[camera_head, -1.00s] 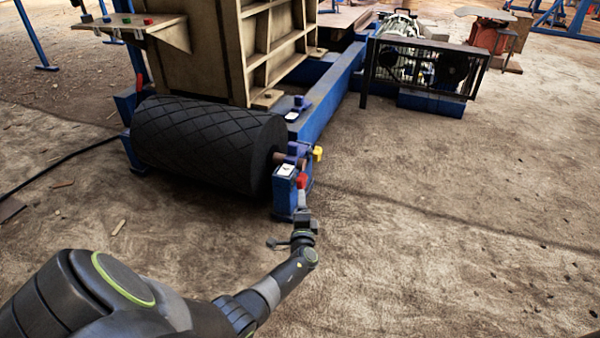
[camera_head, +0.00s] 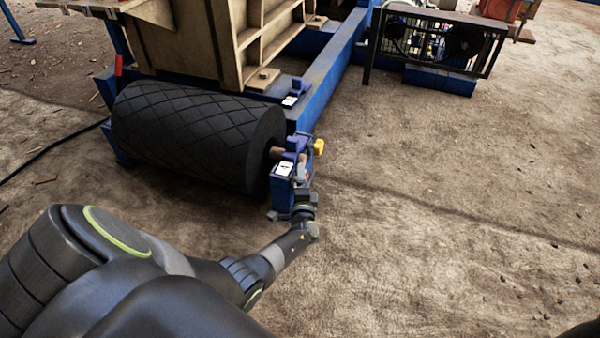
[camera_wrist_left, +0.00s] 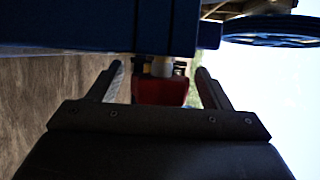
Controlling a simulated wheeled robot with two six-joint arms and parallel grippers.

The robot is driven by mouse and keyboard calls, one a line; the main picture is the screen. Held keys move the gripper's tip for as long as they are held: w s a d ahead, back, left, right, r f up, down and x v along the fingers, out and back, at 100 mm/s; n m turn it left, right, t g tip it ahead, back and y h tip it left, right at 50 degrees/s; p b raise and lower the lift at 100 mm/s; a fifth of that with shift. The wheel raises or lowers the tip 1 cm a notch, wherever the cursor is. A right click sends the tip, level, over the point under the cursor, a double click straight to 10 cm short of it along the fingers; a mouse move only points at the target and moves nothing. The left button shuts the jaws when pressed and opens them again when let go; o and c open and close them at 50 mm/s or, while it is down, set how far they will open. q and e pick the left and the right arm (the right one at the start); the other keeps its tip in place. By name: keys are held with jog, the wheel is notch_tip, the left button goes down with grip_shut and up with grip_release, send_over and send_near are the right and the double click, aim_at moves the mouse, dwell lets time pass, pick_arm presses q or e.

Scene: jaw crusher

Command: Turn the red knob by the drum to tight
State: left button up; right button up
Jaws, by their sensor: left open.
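The black drum (camera_head: 185,135) with a diamond-grooved surface lies at the left in the head view. The red knob (camera_head: 307,174) is at the blue bracket (camera_head: 283,188) by the drum's right end, mostly hidden there by my left gripper and wrist. My left gripper (camera_head: 304,190) is right in front of it. In the left wrist view the red knob (camera_wrist_left: 160,92) sits between the two open fingers of my left gripper (camera_wrist_left: 158,70), with gaps visible on both sides. Its mark or pointer is not readable. My right gripper is not in view.
A yellow knob (camera_head: 319,147) is close above the red one. The blue frame beam (camera_head: 325,85) runs back toward a caged motor (camera_head: 435,45). A blue body (camera_wrist_left: 100,25) crosses the top of the wrist view. Open dirt floor lies at the right.

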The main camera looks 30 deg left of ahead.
pick_arm(q)
jog(key=shift+w, duration=0.1)
jog(key=c, duration=0.9)
jog(key=shift+c, duration=0.4)
jog(key=shift+r, duration=0.1)
